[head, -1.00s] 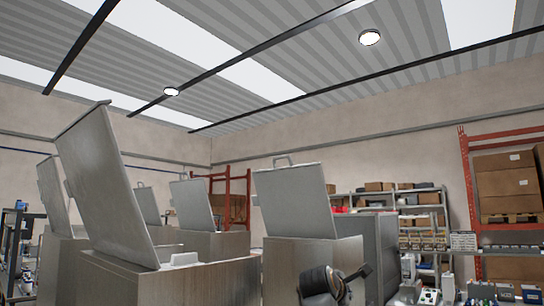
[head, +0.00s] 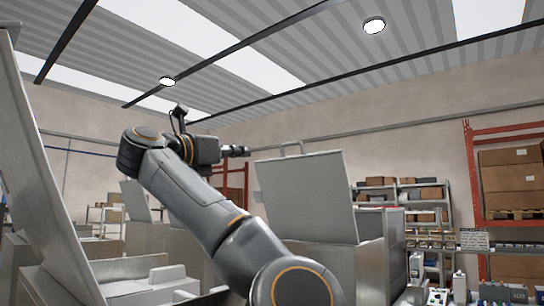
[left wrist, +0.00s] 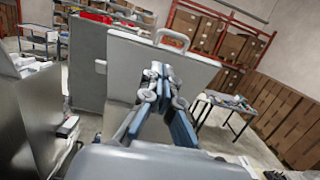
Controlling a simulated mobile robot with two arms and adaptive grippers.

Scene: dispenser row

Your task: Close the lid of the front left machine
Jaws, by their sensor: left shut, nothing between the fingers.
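The front left machine (head: 125,283) is a steel cabinet at the lower left of the head view, its inside exposed. Its lid (head: 35,185) stands open, tilted up at the left edge and partly cut off. My left gripper (head: 240,151) is raised to the right of that lid, apart from it, pointing right. Its fingers are shut and empty; they also show in the left wrist view (left wrist: 159,72). My right gripper is in neither view.
Another machine's open lid (head: 307,196) with a top handle stands right of my left arm; a handled lid (left wrist: 130,65) lies behind the fingers in the wrist view. More machines stand behind. Shelves (head: 420,215) and an orange rack (head: 470,180) line the back.

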